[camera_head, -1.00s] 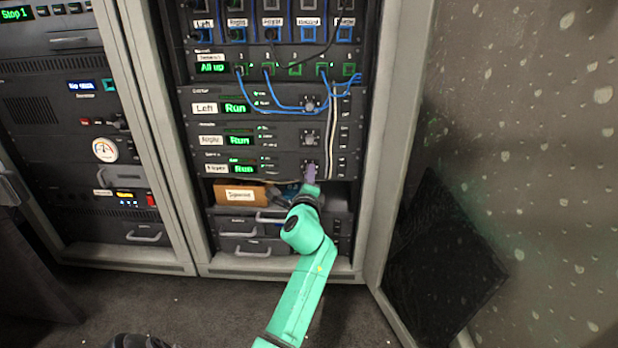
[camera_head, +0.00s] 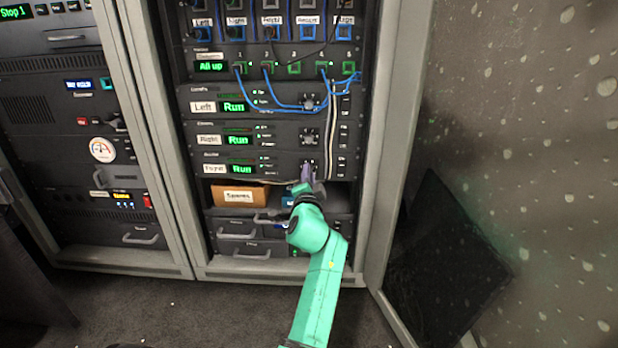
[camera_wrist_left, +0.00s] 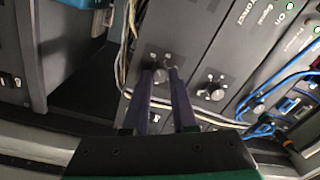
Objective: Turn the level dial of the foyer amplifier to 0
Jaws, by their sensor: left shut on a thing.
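The foyer amplifier (camera_head: 250,160) is the lowest of three stacked amplifiers in the open rack. Its label (camera_head: 215,169) is blurred, and its display shows a green "Run". My left gripper (camera_head: 308,170) reaches its front from below, and its purple fingers cover the level dial in the head view. In the left wrist view, the round grey dial (camera_wrist_left: 160,76) sits between the two fingertips of the left gripper (camera_wrist_left: 161,71), which are shut on it. The dial's pointer and setting cannot be read. My right gripper is not in view.
Blue cables (camera_head: 275,104) and a pale cable (camera_head: 332,130) hang close to the dials. Two similar amplifiers sit above. An orange-brown box (camera_head: 238,195) lies in the bay below. The open rack door (camera_head: 440,270) stands at the right.

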